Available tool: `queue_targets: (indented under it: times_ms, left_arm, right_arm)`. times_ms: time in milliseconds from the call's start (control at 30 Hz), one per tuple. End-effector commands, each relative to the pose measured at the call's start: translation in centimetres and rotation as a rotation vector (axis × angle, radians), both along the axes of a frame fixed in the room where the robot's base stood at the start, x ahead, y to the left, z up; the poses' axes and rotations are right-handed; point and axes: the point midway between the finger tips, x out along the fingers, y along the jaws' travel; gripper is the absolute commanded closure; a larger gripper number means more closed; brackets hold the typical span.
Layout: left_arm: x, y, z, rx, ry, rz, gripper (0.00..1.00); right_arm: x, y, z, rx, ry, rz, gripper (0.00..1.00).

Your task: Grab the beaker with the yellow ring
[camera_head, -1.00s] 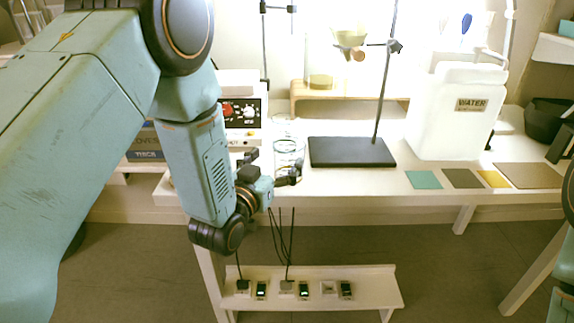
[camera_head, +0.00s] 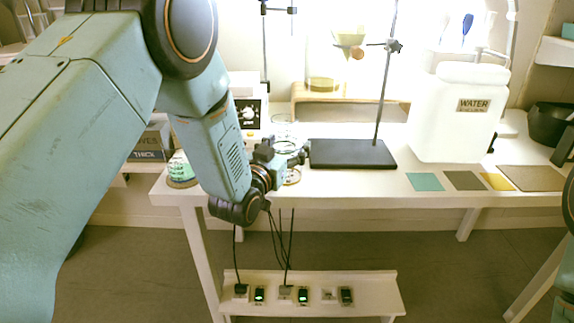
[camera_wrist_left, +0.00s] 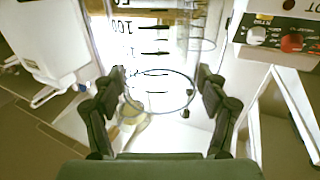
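A clear glass beaker (camera_head: 292,166) stands near the front edge of the white table, with a yellow ring low on it. My left gripper (camera_head: 285,158) is level with it and hides part of its glass. In the left wrist view, the fingers (camera_wrist_left: 161,88) are apart on either side of a clear round glass rim, with black scale marks beyond it. A yellowish patch (camera_wrist_left: 130,128) shows below the rim there. I cannot tell whether the pads touch the glass. My right gripper is not in view.
A black stand base (camera_head: 350,153) with a rod is close on the right of the beaker. A hot plate (camera_head: 249,112) is behind left, a glass with a green ring (camera_head: 181,172) at left, and a white water jug (camera_head: 458,120) at right.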

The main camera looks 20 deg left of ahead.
Motion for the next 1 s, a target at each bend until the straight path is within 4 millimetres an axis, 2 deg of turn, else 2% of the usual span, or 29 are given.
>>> queue_targets:
  times_ms: [67, 700, 900, 1000]
  left_arm:
    - [-0.01, -0.05, 0.0, 0.0, 0.0, 0.0, 0.37]
    - [0.03, -0.14, 0.05, 0.0, -0.002, 0.0, 0.9]
    - [0.03, -0.13, 0.14, 0.0, -0.002, 0.0, 0.9]
    - [0.05, -0.14, 0.97, 0.0, -0.003, 0.0, 0.9]
  right_arm:
    - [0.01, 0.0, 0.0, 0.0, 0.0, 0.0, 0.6]
    - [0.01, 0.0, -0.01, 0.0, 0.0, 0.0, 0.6]
    - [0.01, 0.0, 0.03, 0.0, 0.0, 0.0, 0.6]
    - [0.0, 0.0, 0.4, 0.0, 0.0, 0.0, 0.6]
